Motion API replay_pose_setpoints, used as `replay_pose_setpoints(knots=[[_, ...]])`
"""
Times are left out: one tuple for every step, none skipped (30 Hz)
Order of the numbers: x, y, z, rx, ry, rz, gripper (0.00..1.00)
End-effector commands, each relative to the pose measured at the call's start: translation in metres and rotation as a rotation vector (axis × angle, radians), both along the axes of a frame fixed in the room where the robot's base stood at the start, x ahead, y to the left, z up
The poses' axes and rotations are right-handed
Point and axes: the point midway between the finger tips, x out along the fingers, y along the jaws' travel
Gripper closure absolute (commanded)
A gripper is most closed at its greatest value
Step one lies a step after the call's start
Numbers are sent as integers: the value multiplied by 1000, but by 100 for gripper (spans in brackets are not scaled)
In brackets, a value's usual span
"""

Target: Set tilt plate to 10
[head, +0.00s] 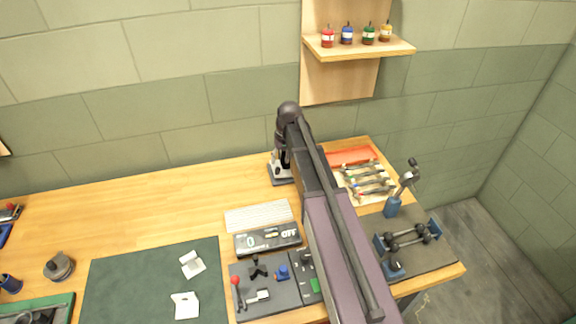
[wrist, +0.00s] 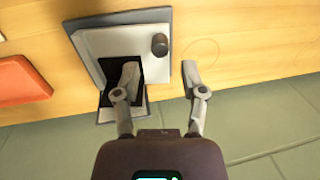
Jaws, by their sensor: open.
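The tilt plate device (head: 282,180) stands near the back of the wooden bench, partly hidden by my arm in the head view. In the wrist view its pale grey plate (wrist: 130,40) stands over a dark base, with a dark round knob (wrist: 159,45) near one edge. My gripper (wrist: 160,78) is open. Its left finger overlaps the plate's dark opening and its right finger is beyond the plate's right edge. I cannot tell whether either finger touches it. The gripper is small and partly hidden above the device in the head view (head: 281,155). I cannot read a tilt scale.
A red-orange tray (head: 351,156) and a rack of tools (head: 368,185) are to the right. A display box (head: 267,239) and control panel (head: 268,288) stand in front. A dark stand with rods (head: 411,237) is at right. The bench's left middle is clear.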

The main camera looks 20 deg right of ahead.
Motion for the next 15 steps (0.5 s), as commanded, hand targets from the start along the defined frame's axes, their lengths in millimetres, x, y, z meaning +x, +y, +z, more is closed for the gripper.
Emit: replay_pose_setpoints(knots=[[0,-1,6,0,0,0,46],[0,-1,8,0,0,0,46],[0,-1,10,0,0,0,46],[0,-1,11,0,0,0,46],[0,-2,13,0,0,0,46],[0,-2,14,0,0,0,46],[0,-2,15,0,0,0,46],[0,-2,16,0,0,0,46],[0,-3,16,0,0,0,46],[0,-3,16,0,0,0,46],[0,-3,16,0,0,0,46],[0,-3,16,0,0,0,46],[0,-3,16,0,0,0,46],[0,-3,16,0,0,0,46],[0,-3,15,0,0,0,46]])
